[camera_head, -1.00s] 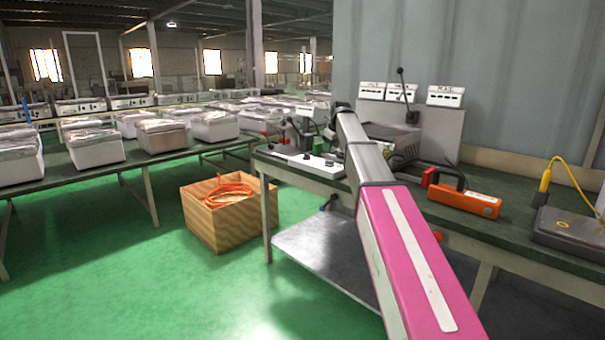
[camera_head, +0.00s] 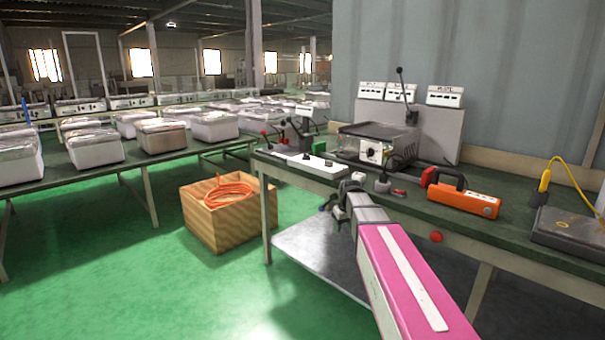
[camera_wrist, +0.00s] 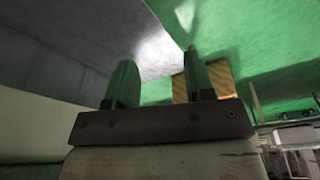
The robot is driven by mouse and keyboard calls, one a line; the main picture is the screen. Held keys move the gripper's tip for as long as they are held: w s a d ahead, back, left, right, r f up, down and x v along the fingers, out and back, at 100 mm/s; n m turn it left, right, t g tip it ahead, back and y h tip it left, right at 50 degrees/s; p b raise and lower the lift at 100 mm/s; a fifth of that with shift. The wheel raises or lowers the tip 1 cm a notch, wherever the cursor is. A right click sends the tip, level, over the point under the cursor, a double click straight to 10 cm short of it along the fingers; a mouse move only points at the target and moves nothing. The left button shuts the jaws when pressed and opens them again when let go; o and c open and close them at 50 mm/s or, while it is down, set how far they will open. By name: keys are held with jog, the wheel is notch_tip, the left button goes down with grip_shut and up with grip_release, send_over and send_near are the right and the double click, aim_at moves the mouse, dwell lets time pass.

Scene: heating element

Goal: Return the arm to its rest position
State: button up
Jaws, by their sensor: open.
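My arm (camera_head: 405,275), pink with a white stripe, reaches from the lower right toward the front edge of the green workbench (camera_head: 470,218). My gripper (camera_head: 338,212) is at its far end, small and partly unclear, just in front of the bench edge. In the wrist view my gripper (camera_wrist: 160,78) shows two separated fingers with nothing between them. Green floor, a grey surface and part of the wooden box (camera_wrist: 222,75) show beyond the fingers.
On the bench stand a heating unit (camera_head: 372,152), a white panel (camera_head: 305,162), an orange device (camera_head: 463,200) and a dark flat device (camera_head: 570,235). A wooden box (camera_head: 230,228) with orange cable stands on the floor left of the bench. Green floor (camera_head: 100,270) at left is clear.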

jog(key=s+d+f+m, duration=0.1)
jog(key=s+f, duration=0.3)
jog(key=s, duration=0.4)
jog(key=s+f+m+g, duration=0.1)
jog(key=s+f, duration=0.4)
jog(key=s, duration=0.2)
jog(key=s+d+f+m+g, duration=0.1)
jog(key=s+f+m, duration=0.1)
jog(key=s+f, duration=0.3)
jog(key=s, duration=0.3)
jog(key=shift+s+d+h, duration=0.3)
jog(key=shift+d+h, duration=0.05)
jog(key=shift+h, duration=0.05)
